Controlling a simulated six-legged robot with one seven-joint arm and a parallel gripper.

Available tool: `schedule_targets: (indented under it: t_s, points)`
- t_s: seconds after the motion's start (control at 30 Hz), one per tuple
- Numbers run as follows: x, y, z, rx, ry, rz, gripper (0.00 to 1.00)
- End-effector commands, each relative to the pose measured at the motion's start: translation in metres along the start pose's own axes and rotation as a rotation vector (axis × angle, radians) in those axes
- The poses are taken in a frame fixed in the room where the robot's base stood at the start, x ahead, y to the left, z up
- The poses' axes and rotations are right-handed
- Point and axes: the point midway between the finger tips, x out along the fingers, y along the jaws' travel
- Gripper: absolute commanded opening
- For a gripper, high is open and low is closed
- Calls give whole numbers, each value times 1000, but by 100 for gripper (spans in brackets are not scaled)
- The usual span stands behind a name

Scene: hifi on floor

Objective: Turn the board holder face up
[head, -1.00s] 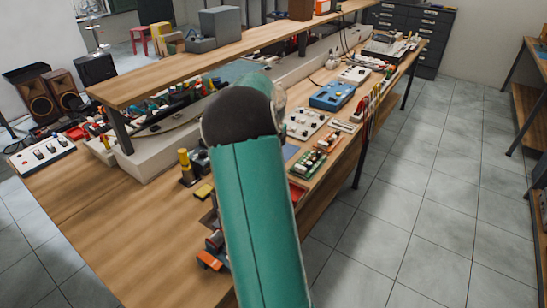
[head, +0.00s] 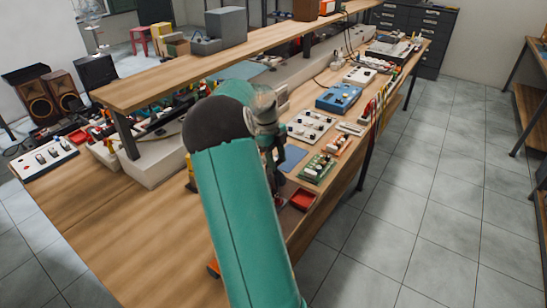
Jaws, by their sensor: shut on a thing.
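My green arm fills the middle of the head view. Its wrist and my gripper (head: 273,150) show in part beyond the dark elbow, low over the right side of the bench. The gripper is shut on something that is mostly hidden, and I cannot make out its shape. I cannot pick out the board holder with certainty or tell which way up it is. A small orange piece (head: 213,269) shows at the left edge of my arm, on the bench's near side; the rest of it is covered.
The wooden bench (head: 110,215) has free room at its near left. A raised shelf (head: 200,66) runs along it. A red tray (head: 302,199), a green board (head: 317,168), a white knob panel (head: 310,126) and a blue box (head: 339,97) line the right edge. Tiled floor (head: 430,190) is clear.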

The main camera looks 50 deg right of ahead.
Motion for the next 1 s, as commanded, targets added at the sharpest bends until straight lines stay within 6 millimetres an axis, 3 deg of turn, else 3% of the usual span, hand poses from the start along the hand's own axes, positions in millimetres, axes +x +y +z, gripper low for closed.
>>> schedule_targets:
  t_s: [0.37,1.0]
  points:
    - [1,1,5,-7,110,-5,0]
    - [8,1,26,-4,481,-6,0]
